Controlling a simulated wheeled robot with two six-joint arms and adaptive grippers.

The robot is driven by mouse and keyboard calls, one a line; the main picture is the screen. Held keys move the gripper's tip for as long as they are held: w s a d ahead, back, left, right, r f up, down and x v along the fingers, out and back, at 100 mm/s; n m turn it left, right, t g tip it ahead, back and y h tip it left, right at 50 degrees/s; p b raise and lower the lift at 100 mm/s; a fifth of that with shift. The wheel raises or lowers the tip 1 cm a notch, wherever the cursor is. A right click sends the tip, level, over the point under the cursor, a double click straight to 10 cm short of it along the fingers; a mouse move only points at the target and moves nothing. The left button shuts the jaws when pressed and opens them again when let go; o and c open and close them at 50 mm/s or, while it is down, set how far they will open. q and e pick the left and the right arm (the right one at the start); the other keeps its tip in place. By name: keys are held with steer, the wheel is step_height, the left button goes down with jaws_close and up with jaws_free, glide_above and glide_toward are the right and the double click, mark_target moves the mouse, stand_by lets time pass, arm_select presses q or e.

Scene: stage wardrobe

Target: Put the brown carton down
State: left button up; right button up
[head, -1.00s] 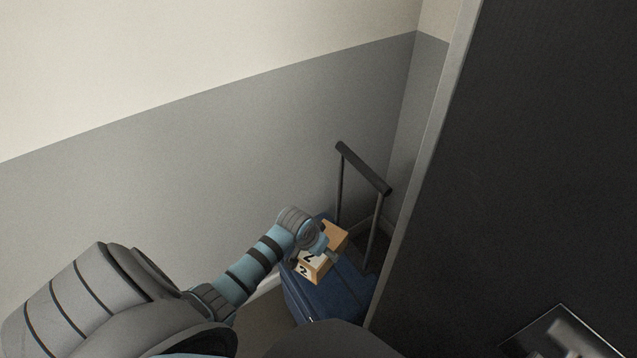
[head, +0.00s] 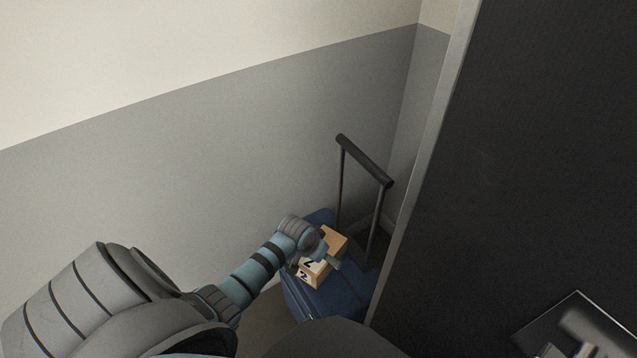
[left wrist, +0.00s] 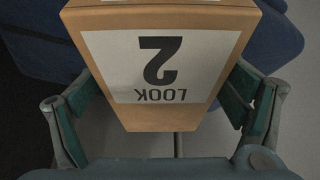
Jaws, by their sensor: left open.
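The brown carton (head: 333,239) has a white label reading "LOOK 2". In the head view it is on top of the blue suitcase (head: 345,297) and appears to rest on it. In the left wrist view the carton (left wrist: 160,118) fills the upper middle, its label facing the camera. My left gripper (head: 322,266) is open around the carton. In the left wrist view its green-padded fingers (left wrist: 160,112) stand on either side, with gaps near the carton's lower end. The carton's underside is hidden. My right gripper is not in view.
The suitcase's raised black pull handle (head: 365,161) stands just behind the carton. A grey and cream wall (head: 200,170) is close behind. A large dark panel (head: 520,170) with a metal fitting (head: 590,330) stands close on the right.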

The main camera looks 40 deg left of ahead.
arm_select(q)
steer(key=p+v, duration=0.6)
steer(key=v, duration=0.5)
steer(key=shift+r, duration=0.35)
steer(key=shift+s+r, duration=0.2)
steer(key=shift+r, duration=0.1)
